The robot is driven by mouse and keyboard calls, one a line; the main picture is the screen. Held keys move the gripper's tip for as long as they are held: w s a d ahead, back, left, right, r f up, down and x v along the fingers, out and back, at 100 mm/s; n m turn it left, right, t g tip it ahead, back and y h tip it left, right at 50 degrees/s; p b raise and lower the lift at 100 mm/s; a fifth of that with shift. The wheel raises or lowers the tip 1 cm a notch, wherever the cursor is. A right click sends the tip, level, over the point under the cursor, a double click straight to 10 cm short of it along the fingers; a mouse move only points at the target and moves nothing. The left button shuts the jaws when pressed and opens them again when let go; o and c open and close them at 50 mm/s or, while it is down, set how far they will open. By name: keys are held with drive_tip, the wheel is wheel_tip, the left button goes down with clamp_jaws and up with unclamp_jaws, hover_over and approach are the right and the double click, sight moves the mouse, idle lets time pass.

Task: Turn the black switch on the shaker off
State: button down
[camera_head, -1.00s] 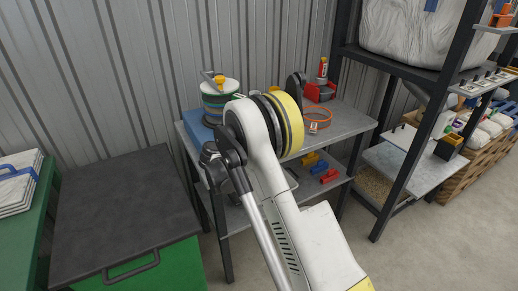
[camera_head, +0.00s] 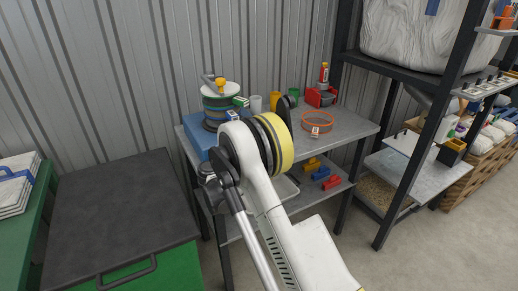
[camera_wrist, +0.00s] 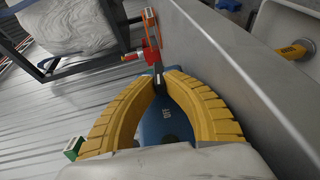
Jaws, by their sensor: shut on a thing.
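The shaker stands at the left end of the grey table in the head view, with a blue base (camera_head: 196,133) and a stack of sieves (camera_head: 217,98) on it. In the wrist view its blue body (camera_wrist: 165,128) shows between my fingers, with a pale OFF mark on it. My gripper (camera_wrist: 162,82) has two yellow ribbed fingers, closed together at their tips on the small black switch (camera_wrist: 158,70). The switch is mostly hidden by the fingers, so its setting cannot be told. In the head view my own arm hides the gripper and switch.
The grey table (camera_head: 345,125) also holds an orange-rimmed sieve (camera_head: 317,122), a red bin (camera_head: 321,96) and cups. Coloured scoops (camera_head: 320,173) lie on its lower shelf. A black rack (camera_head: 408,130) stands at right, a dark-topped green cabinet (camera_head: 120,215) at left.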

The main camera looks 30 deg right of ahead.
drive_tip(key=c, duration=1.5)
unclamp_jaws()
drive_tip(key=shift+d, duration=0.1)
drive_tip(key=shift+o, duration=0.2)
drive_tip(key=v, duration=1.2)
